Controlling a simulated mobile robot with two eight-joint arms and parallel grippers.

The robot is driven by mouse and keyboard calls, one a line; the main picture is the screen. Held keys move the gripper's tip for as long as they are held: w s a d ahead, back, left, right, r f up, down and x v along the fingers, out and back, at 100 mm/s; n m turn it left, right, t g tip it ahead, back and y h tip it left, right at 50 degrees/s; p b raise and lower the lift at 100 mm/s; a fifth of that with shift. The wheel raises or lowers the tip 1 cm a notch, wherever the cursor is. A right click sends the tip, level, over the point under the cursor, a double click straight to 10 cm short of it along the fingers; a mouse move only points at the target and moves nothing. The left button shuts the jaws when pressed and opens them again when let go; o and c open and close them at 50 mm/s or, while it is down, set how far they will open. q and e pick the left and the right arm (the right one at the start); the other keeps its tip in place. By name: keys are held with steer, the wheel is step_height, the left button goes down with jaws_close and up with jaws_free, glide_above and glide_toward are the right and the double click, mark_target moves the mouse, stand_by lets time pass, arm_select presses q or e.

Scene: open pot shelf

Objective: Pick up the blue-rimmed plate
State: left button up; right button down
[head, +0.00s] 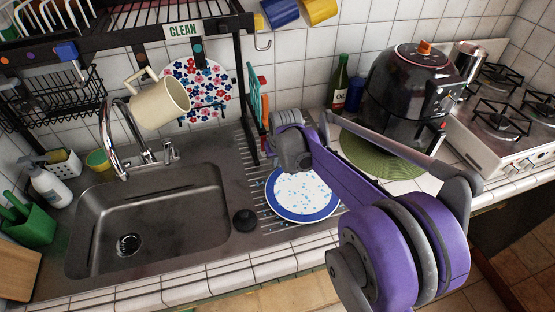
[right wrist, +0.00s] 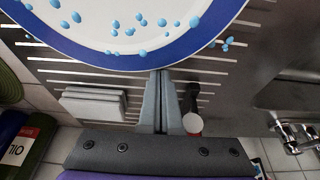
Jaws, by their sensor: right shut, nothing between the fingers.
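The blue-rimmed plate (head: 304,194) lies on the ribbed drainboard right of the sink. It is white inside with light-blue spots. In the right wrist view the plate (right wrist: 125,30) fills the top of the picture. My right gripper (right wrist: 161,74) is shut and empty, with its fingertips at the near edge of the plate's rim. I cannot tell whether they touch it. In the head view my right gripper (head: 290,150) is just behind the plate, and its fingertips are hidden there. My left gripper is not in view.
The steel sink (head: 215,240) is left of the plate, with a black stopper (head: 244,220) between. A black air fryer (head: 405,90) stands on a green mat (head: 385,163) at the right. A pale pad (right wrist: 93,103) lies near my fingers. A drying rack overhangs the back left.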

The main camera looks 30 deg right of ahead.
mark_target(291, 202)
steer(key=s+a, duration=0.1)
steer(key=s, duration=0.3)
steer(key=s+a, duration=0.2)
steer(key=s, duration=0.3)
steer(key=s+a+p, duration=0.1)
steer(key=s, duration=0.3)
steer(key=shift+s+a, duration=0.2)
steer(key=shift+s, duration=0.15)
steer(key=shift+r, duration=0.1)
